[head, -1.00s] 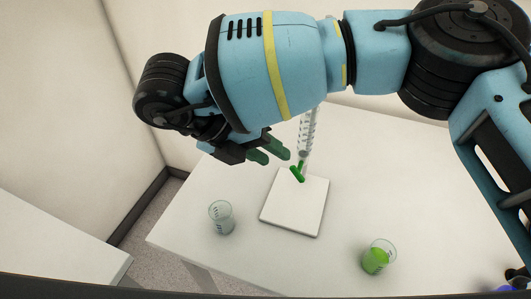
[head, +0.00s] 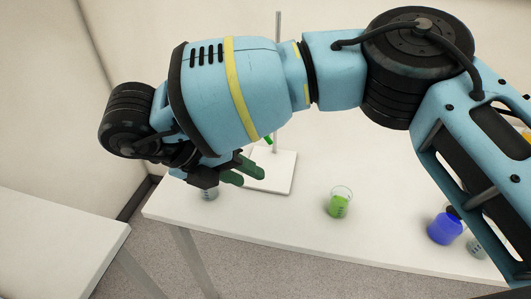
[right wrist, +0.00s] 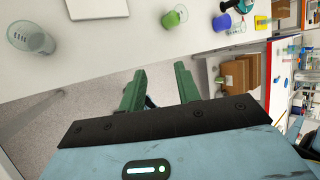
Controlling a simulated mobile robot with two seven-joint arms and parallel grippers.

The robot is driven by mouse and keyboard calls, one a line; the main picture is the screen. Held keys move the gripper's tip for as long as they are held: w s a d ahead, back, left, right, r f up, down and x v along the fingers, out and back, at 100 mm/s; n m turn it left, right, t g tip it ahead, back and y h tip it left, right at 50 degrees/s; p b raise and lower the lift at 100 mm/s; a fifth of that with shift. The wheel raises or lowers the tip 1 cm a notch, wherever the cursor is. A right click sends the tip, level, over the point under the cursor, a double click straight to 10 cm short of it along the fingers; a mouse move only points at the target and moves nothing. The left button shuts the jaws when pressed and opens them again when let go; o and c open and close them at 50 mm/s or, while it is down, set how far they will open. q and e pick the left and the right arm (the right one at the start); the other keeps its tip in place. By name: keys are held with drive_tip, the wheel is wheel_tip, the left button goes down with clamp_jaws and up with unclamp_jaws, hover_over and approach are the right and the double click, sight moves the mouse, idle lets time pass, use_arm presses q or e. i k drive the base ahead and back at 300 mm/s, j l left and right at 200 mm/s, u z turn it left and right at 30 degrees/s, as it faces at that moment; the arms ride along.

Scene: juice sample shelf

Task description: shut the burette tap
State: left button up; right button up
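The burette's green tap (head: 267,140) shows only as a small piece below my right forearm in the head view. The burette tube is hidden behind that arm. The stand's rod (head: 278,80) rises above the arm, and its white base (head: 284,182) stands on the table. My right gripper (head: 252,176) is open and empty. Its green fingers overlap the left part of the base in the head view. In the right wrist view the fingers (right wrist: 159,74) are apart with floor between them, and the base (right wrist: 95,8) is at the top edge. My left gripper is not in view.
A clear beaker (head: 209,194) stands left of the base, partly hidden by my right gripper. Another white table (head: 50,240) is at left.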

sight(267, 138)
drive_tip(key=k, duration=1.45)
